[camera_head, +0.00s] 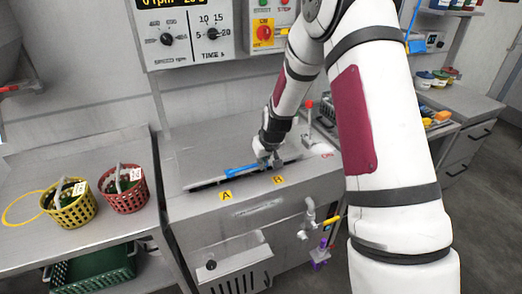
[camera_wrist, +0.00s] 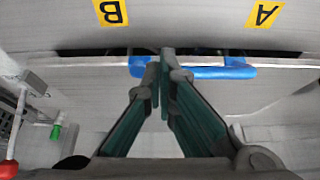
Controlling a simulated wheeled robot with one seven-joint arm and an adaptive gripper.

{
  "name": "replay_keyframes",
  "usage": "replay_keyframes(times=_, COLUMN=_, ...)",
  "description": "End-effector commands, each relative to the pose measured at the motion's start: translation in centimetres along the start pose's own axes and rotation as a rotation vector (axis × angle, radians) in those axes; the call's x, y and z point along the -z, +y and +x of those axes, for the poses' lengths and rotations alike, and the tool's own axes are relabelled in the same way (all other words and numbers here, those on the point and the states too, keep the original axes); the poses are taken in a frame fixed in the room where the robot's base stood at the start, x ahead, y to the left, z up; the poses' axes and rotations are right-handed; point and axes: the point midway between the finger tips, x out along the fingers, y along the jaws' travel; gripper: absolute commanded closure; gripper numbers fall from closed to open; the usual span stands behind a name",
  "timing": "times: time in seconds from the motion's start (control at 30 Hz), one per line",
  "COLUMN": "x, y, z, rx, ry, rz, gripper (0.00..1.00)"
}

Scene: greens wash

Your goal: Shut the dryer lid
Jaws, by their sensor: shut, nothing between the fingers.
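The dryer lid (camera_head: 215,145) is a grey panel on top of the steel machine; it also shows in the wrist view (camera_wrist: 80,77). It lies low, almost level, with a dark gap along its front edge, so I cannot tell if it is fully down. A blue handle (camera_head: 240,169) runs along its front edge, and in the wrist view (camera_wrist: 215,72) it passes behind my fingertips. My gripper (camera_head: 269,160) is shut and empty, right at the handle and lid edge; its fingertips meet in the wrist view (camera_wrist: 160,62). I cannot tell if they touch the lid.
Yellow A (camera_head: 226,196) and B (camera_head: 279,180) labels mark the front ledge. A red-knobbed lever (camera_head: 309,104) stands right of the lid. Yellow (camera_head: 72,212) and red (camera_head: 125,198) baskets stand on the left counter. A control panel (camera_head: 187,35) hangs behind.

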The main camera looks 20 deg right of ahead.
Motion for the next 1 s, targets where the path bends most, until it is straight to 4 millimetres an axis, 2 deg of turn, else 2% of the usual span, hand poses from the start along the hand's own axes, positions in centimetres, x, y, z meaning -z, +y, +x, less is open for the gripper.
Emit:
replay_keyframes(times=0.1, x=-0.9, y=0.1, z=1.5, rx=0.001, ry=0.042, rz=0.003, gripper=1.0)
replay_keyframes(times=0.33, x=-1.6, y=0.0, z=3.1, rx=0.002, ry=0.107, rz=0.0, gripper=1.0)
replay_keyframes(times=1.0, x=-2.0, y=0.0, z=3.7, rx=0.001, ry=0.127, rz=0.0, gripper=1.0)
